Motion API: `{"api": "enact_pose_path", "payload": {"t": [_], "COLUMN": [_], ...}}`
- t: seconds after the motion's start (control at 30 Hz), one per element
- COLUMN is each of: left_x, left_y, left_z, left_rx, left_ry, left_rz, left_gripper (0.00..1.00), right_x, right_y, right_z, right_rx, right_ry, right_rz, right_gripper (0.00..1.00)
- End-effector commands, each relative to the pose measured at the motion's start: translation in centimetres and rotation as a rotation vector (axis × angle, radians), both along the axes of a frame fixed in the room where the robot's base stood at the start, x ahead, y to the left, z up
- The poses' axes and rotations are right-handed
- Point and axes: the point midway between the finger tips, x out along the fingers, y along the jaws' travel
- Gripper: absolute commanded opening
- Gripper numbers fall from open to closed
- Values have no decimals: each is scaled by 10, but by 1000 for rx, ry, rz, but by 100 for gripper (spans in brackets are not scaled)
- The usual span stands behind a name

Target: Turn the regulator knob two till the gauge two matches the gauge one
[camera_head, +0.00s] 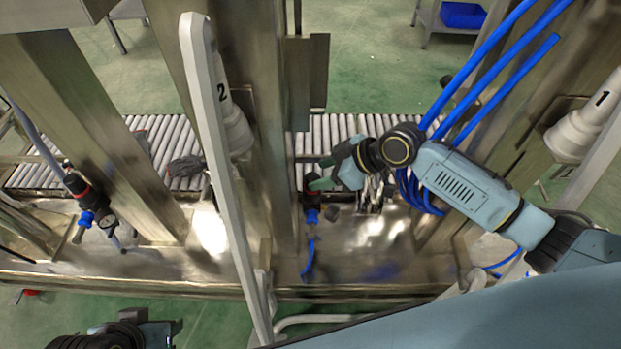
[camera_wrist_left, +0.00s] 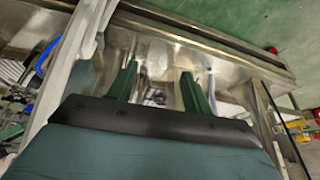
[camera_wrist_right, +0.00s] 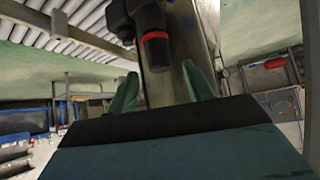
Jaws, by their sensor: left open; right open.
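A dark regulator with a red ring and blue fitting (camera_head: 311,194) is mounted low on the middle steel post, with a small dark round part beside it that may be a gauge. Another such regulator (camera_head: 86,205) is on the left post, with a small round gauge (camera_head: 107,222). No gauge reading is legible. My right gripper (camera_head: 318,174) is open at the middle regulator; the right wrist view shows the red-ringed regulator (camera_wrist_right: 155,38) ahead of and between the fingers, not gripped. My left gripper (camera_wrist_left: 158,74) is open and empty, facing the metal bench.
A pale slanted bar (camera_head: 215,150) crosses the view left of the middle regulator. Blue hoses (camera_head: 485,75) hang at right. A roller conveyor (camera_head: 345,130) runs behind the metal bench (camera_head: 215,232).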

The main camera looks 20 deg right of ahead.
Motion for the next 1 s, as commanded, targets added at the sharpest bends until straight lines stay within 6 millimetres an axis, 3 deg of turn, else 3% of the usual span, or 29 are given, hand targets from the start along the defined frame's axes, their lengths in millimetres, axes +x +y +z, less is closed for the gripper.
{"api": "enact_pose_path", "payload": {"t": [0.1, 0.5, 0.73, 1.0], "left_x": [11, 68, 81, 82], "left_y": [-10, -34, -40, -41], "left_z": [18, 52, 66, 69], "left_rx": [-32, -117, -143, -147], "left_ry": [-104, -467, -569, -584], "left_rz": [-9, -45, -54, -55], "left_gripper": [50, 50, 50, 50], "right_x": [2, 4, 5, 5], "right_y": [8, 17, 20, 20], "right_z": [-14, -25, -28, -28], "right_rx": [1, 1, -1, -1], "right_ry": [-2, 0, -1, 0], "right_rz": [-2, -6, -7, -8], "right_gripper": [51, 51, 51, 51]}}
